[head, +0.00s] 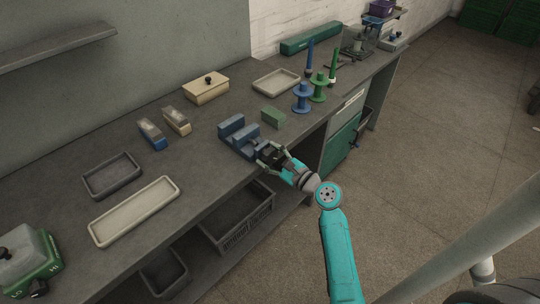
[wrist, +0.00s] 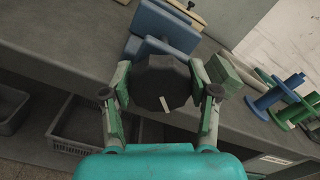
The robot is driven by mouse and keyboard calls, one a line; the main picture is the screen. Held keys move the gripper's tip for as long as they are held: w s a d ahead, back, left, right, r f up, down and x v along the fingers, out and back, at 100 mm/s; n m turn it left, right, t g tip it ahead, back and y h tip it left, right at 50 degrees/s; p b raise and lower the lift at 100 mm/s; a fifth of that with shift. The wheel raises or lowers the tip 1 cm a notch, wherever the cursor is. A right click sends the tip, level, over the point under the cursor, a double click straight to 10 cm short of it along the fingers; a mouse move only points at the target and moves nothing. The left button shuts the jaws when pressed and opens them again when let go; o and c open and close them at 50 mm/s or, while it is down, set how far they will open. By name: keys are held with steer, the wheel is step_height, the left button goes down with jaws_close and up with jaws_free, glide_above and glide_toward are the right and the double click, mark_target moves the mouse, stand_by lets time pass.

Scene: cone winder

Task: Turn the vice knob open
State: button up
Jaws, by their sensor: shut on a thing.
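The blue vice (head: 238,133) stands at the front edge of the workbench, and its blue body also shows in the wrist view (wrist: 165,30). Its knob (wrist: 161,82) is dark, many-sided and carries a short pale mark at its lower edge. My gripper (head: 268,154) reaches it from the front right. In the wrist view my gripper's two fingers (wrist: 162,80) are on the left and right sides of the knob, shut on it. In the head view the fingers partly hide the knob. How far apart the vice jaws stand is hard to tell.
A green block (head: 273,117) lies just right of the vice. Blue (head: 302,98) and green (head: 319,88) spools stand farther right. Trays (head: 134,211) lie on the left bench. A dark crate (head: 237,217) is below the bench edge.

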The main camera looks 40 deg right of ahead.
stand_by(0.4)
steer(key=o, duration=1.2)
steer(key=shift+s+d, duration=0.2)
steer(key=shift+s, duration=5.8)
